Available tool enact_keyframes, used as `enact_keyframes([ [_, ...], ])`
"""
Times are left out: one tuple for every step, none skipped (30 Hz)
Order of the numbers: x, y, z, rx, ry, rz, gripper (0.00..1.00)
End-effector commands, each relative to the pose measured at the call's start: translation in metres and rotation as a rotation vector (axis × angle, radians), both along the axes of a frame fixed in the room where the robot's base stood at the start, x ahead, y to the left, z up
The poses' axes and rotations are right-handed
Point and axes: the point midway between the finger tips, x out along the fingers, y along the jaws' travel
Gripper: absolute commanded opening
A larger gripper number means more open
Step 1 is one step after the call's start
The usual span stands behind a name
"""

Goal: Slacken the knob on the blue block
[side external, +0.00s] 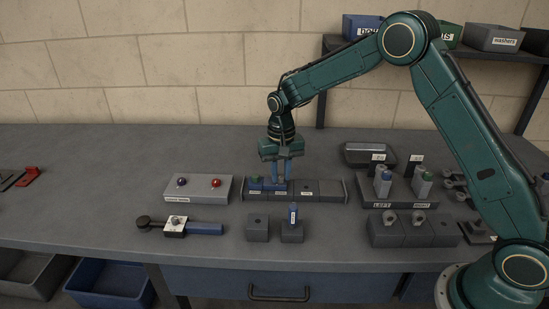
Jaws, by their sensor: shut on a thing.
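A long dark rail (332,189) with several block places lies on the bench. At its left end are a small green block (255,184) and the blue block (271,187). My gripper (281,181) points straight down over the rail, with its blue fingers reaching the blue block. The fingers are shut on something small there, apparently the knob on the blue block. The knob itself is hidden behind the fingers, so how far it is turned cannot be seen.
A grey panel (198,188) with a blue and a red button stands left of the rail. A tool with a blue handle (204,228) and two dark blocks (257,228) lie in front. Stands with labelled pieces (398,190) are to the right.

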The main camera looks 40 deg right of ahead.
Motion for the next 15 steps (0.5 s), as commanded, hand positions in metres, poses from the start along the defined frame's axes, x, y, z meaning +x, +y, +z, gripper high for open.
enact_keyframes([
  [0.0003, -0.0004, 0.0004, 0.000, -0.001, 0.035, 0.00],
  [0.0003, -0.0004, 0.0004, 0.001, -0.001, 0.057, 0.00],
  [0.0003, -0.0004, 0.0004, 0.001, -0.001, 0.090, 0.00],
  [0.0003, -0.0004, 0.0004, 0.001, -0.001, 0.115, 0.00],
  [0.0002, -0.0004, 0.0004, 0.001, -0.001, 0.142, 0.00],
  [0.0003, -0.0005, 0.0005, 0.000, -0.002, 0.178, 0.00],
  [0.0003, -0.0005, 0.0005, 0.000, -0.002, 0.205, 0.00],
  [0.0003, -0.0005, 0.0005, 0.000, -0.002, 0.233, 0.00],
  [0.0003, -0.0006, 0.0005, 0.000, -0.002, 0.271, 0.00],
  [0.0004, -0.0006, 0.0005, 0.000, -0.002, 0.299, 0.00],
  [0.0004, -0.0006, 0.0005, 0.000, -0.002, 0.328, 0.00],
  [0.0004, -0.0006, 0.0005, 0.000, -0.002, 0.366, 0.00],
  [0.0005, -0.0007, 0.0006, 0.000, -0.002, 0.394, 0.00],
  [0.0005, -0.0007, 0.0006, 0.000, -0.002, 0.423, 0.00],
  [0.0004, -0.0008, 0.0006, 0.000, -0.002, 0.461, 0.00],
])
